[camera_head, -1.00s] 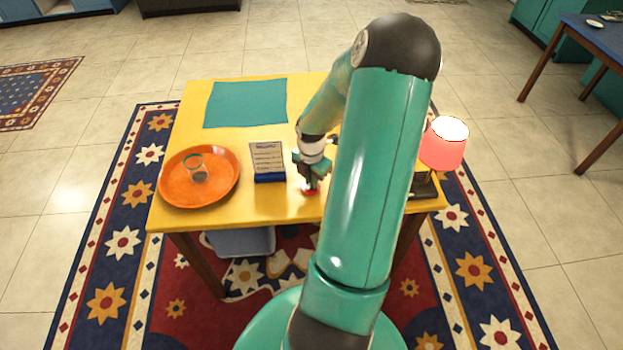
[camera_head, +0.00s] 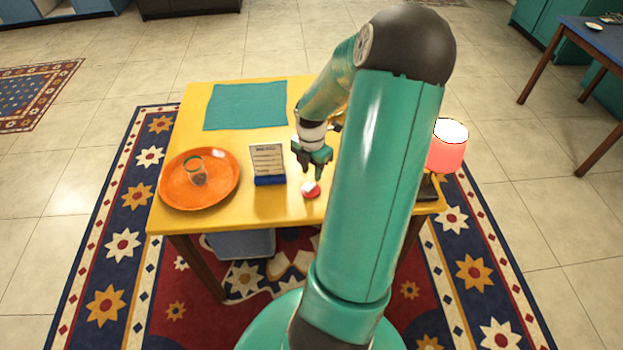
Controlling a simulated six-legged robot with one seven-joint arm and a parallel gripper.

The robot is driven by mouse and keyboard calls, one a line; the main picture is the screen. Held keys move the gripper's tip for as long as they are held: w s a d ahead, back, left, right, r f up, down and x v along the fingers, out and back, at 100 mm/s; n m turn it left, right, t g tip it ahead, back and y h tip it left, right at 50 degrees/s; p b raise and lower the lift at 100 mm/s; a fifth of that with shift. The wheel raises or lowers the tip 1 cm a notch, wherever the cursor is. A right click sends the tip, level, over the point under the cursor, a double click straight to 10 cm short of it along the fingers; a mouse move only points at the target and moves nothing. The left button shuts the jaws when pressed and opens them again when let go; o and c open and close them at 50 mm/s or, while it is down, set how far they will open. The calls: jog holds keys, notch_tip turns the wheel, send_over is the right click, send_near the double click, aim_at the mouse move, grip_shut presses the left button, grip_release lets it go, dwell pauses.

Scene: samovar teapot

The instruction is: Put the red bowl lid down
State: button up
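The red bowl lid (camera_head: 311,190) is a small red piece with a pale top. It lies on the yellow table (camera_head: 220,220) near the front edge, right of the menu stand. My gripper (camera_head: 313,172) is just above and behind the lid, with its fingers apart and pointing down. My arm hides part of the table to the right.
An orange tray (camera_head: 172,190) with a glass (camera_head: 196,172) stands at the left. A small card stand (camera_head: 269,165) is beside the gripper. A teal cloth (camera_head: 246,105) lies at the back. A red-shaded lamp (camera_head: 447,150) stands at the right edge.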

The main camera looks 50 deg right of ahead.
aim_at(311, 185)
notch_tip(311, 185, up, 6)
jog(key=w+a+r+m+t+h, duration=0.15)
jog(key=a+r+m, duration=0.25)
jog(key=a+r, duration=0.4)
jog(key=w+a+r+m+h, duration=0.1)
jog(key=w+a+r+m, duration=0.3)
jog(key=a, duration=0.7)
jog(key=s+a+r+m+t+y, duration=0.1)
jog(key=s+a+r+m, duration=0.3)
jog(key=a, duration=0.4)
jog(key=s+a+r+m+t+y, duration=0.1)
jog(key=s+a+r+m+t, duration=0.2)
jog(key=a, duration=0.6)
jog(key=shift+s+a+r+m, duration=0.2)
jog(key=shift+s+r+m, duration=0.45)
jog(key=shift+r+m, duration=0.35)
jog(key=shift+f+y, duration=0.1)
jog(key=shift+y, duration=0.15)
